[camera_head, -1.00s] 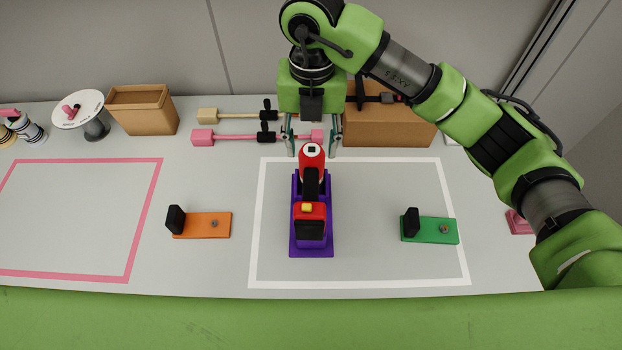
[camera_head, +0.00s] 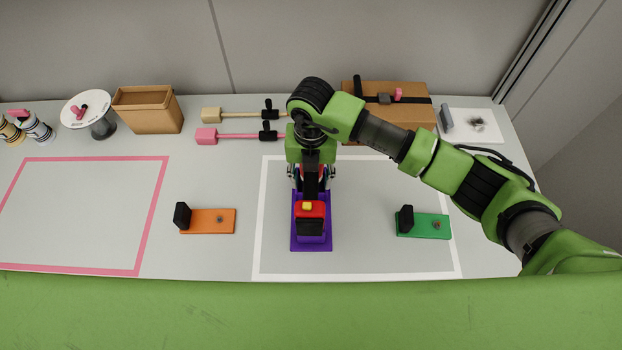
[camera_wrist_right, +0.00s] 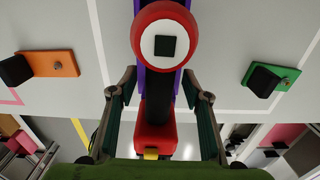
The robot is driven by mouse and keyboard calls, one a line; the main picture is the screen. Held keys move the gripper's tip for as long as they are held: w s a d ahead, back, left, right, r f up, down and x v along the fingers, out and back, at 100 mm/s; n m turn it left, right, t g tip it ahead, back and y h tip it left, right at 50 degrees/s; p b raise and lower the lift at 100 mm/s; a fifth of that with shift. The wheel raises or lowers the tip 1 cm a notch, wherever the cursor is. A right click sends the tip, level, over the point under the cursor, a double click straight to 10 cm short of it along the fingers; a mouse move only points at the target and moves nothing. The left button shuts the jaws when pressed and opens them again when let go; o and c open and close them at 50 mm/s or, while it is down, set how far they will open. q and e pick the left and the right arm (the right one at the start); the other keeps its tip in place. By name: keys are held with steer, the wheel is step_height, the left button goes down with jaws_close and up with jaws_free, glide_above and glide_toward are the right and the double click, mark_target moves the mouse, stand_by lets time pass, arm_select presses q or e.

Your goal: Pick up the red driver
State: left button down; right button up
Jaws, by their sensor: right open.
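The red driver (camera_head: 311,210) has a black grip and a yellow button and rests in a purple stand (camera_head: 311,244) inside the white-outlined area. In the right wrist view its round red head (camera_wrist_right: 165,40) with a white face and black square shows, with the purple stand (camera_wrist_right: 140,84) behind it. My right gripper (camera_head: 311,183) is over the far part of the driver and hides its round head in the head view. In the wrist view its open fingers (camera_wrist_right: 160,85) lie on either side of the black grip, with gaps showing on both sides. My left gripper is not in view.
An orange block (camera_head: 213,221) lies left of the stand and a green block (camera_head: 430,226) right, each with a black upright piece. Behind are pink (camera_head: 236,136) and beige mallet-like tools and a cardboard box (camera_head: 390,101). A pink-outlined area (camera_head: 150,215) at left is empty.

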steer(key=shift+f, duration=0.15)
steer(key=c, duration=1.2)
steer(key=shift+w+r, duration=0.1)
steer(key=shift+r, duration=0.1)
steer(key=shift+r+b, duration=0.5)
steer(key=shift+b, duration=0.1)
steer(key=s+r+b, duration=0.1)
steer(key=r, duration=0.1)
steer(key=s+r, duration=0.1)
steer(key=r, duration=0.1)
steer(key=s+r+b, duration=0.1)
steer(key=s+r, duration=0.1)
steer(key=shift+d+r+b, duration=0.25)
steer(key=shift+d+b, duration=0.05)
steer(key=shift+b, duration=0.05)
steer(key=s+r, duration=0.1)
steer(key=s, duration=0.2)
steer(key=s+d+r+b, duration=0.1)
steer(key=s+r, duration=0.1)
steer(key=s, duration=0.1)
steer(key=s+d+r+b, duration=0.1)
steer(key=s+r, duration=0.1)
steer(key=s, duration=0.2)
steer(key=shift+r, duration=0.15)
